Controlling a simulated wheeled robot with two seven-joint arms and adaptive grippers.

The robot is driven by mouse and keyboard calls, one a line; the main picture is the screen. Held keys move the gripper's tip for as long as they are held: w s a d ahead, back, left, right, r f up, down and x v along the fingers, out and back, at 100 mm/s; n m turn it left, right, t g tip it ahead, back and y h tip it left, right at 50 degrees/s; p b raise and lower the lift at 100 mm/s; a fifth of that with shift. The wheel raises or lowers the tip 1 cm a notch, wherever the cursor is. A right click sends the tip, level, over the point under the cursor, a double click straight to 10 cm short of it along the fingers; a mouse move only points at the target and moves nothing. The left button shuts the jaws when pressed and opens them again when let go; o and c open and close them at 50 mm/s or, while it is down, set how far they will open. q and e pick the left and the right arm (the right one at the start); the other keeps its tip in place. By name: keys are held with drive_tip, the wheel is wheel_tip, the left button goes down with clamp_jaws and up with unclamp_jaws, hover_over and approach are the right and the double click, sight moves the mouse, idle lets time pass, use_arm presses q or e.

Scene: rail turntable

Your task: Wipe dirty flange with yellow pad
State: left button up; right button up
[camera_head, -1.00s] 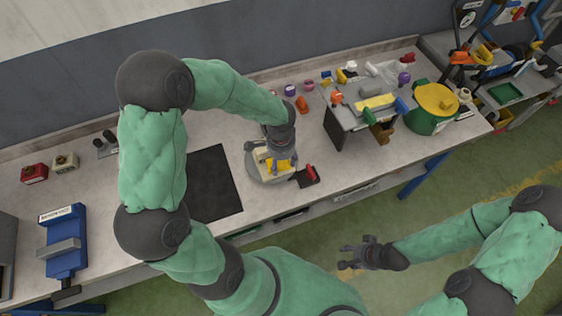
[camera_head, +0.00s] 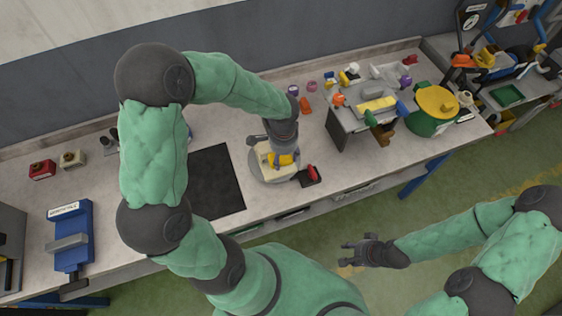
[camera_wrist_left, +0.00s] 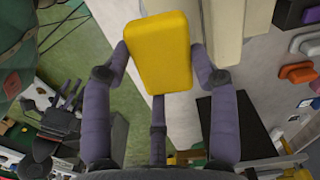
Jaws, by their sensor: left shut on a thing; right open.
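My left gripper (camera_head: 281,160) is shut on the yellow pad (camera_wrist_left: 158,52), which sits between its fingers in the left wrist view. The pad (camera_head: 285,159) also shows in the head view, over a round grey turntable (camera_head: 257,178). A cream, rail-like piece (camera_head: 263,160) lies on the turntable, and its flange (camera_wrist_left: 222,30) appears beside the pad in the wrist view. Whether the pad touches it I cannot tell. Dirt on the flange is not visible. My right gripper (camera_head: 362,252) is open and empty, away from the bench over the green floor.
A red-handled item on a dark base (camera_head: 311,175) stands just right of the turntable. A black mat (camera_head: 215,180) lies to its left. A grey fixture (camera_head: 350,125) and a green pot with a yellow lid (camera_head: 433,110) stand further right. A blue vise (camera_head: 70,235) is at far left.

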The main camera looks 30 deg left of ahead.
sight(289, 170)
use_arm(q)
drive_tip(key=shift+r+n, duration=0.3)
drive_tip(key=shift+n, duration=0.1)
wheel_tip(289, 170, down, 7)
drive_tip(key=b, duration=0.6)
drive_tip(key=shift+f, duration=0.2)
drive_tip(key=shift+f+b, duration=0.45)
drive_tip(key=shift+b, duration=0.2)
idle(0.4)
drive_tip(key=shift+w, duration=0.1)
drive_tip(key=shift+w+d+r, duration=0.1)
drive_tip(key=shift+w+d, duration=0.55)
drive_tip(key=shift+w, duration=0.1)
